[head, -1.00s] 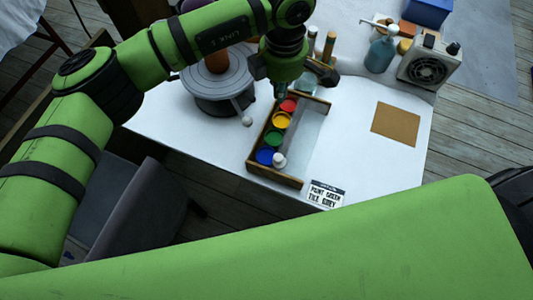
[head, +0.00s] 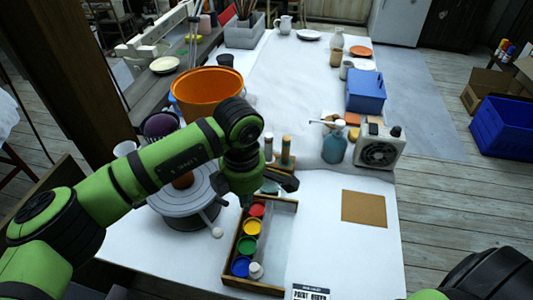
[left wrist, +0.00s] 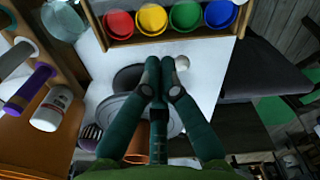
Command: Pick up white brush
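I cannot single out a white brush with certainty. Two upright handle-like tools, a pale one (head: 268,148) and a tan-brown one (head: 286,150), stand just beyond my left wrist in the head view. My left gripper (head: 246,203) points down beside the paint tray. Its fingers (left wrist: 159,72) lie together in the left wrist view, with nothing seen between them. My right gripper is out of view.
The paint tray (head: 238,228) holds several colored pots. A pottery wheel (head: 172,203) is left of it, with an orange bucket (head: 205,85) behind. A spray bottle (head: 335,147), fan box (head: 378,152) and blue box (head: 366,90) stand right. Much of the right tabletop is bare.

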